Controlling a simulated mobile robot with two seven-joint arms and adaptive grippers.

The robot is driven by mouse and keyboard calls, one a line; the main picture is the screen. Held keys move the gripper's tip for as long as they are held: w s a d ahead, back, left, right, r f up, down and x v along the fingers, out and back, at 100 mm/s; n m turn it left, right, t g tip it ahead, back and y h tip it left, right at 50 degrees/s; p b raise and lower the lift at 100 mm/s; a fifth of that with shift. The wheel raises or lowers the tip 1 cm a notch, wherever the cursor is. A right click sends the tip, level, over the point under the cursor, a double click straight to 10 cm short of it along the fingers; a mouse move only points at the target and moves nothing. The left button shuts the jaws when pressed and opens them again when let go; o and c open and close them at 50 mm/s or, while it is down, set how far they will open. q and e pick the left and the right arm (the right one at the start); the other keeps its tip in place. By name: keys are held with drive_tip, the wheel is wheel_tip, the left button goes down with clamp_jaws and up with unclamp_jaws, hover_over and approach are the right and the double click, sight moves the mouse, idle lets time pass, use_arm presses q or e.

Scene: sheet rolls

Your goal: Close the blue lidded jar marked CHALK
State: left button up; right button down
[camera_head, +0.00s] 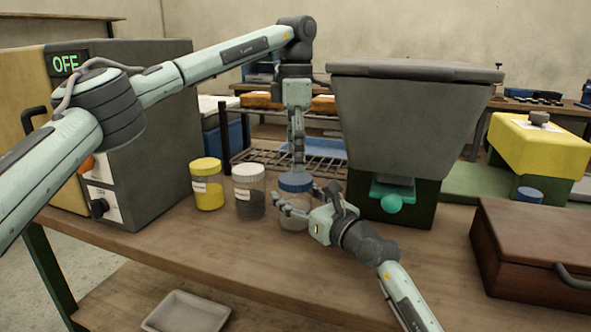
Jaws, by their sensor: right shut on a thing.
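A clear jar (293,221) with a blue lid (295,182) stands on the wooden workbench (225,240); its marking is not readable. The lid sits at the jar's top, but I cannot tell whether it is seated. My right gripper (292,208) comes from the lower right and is shut on the jar's body, hiding much of it. My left gripper (298,165) points straight down over the lid, its fingertips at or just above it. Its fingers are seen edge-on, so their opening and any contact are unclear.
A yellow-lidded jar (207,190) and a white-lidded jar (249,195) stand left of the blue-lidded one. A grey hopper (410,115) stands close on the right. A brown case (525,240) and a small blue object (529,195) are farther right.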

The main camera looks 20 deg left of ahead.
use_arm(q)
wheel_tip(320, 180, up, 8)
idle(0.4)
use_arm(e)
drive_tip(key=shift+c, duration=1.5)
unclamp_jaws()
drive_tip(key=shift+d, duration=0.1)
drive_tip(key=v, duration=1.1)
drive_tip(key=shift+s+d, duration=0.25)
drive_tip(key=shift+s, duration=0.1)
use_arm(q)
drive_tip(key=shift+f, duration=0.1)
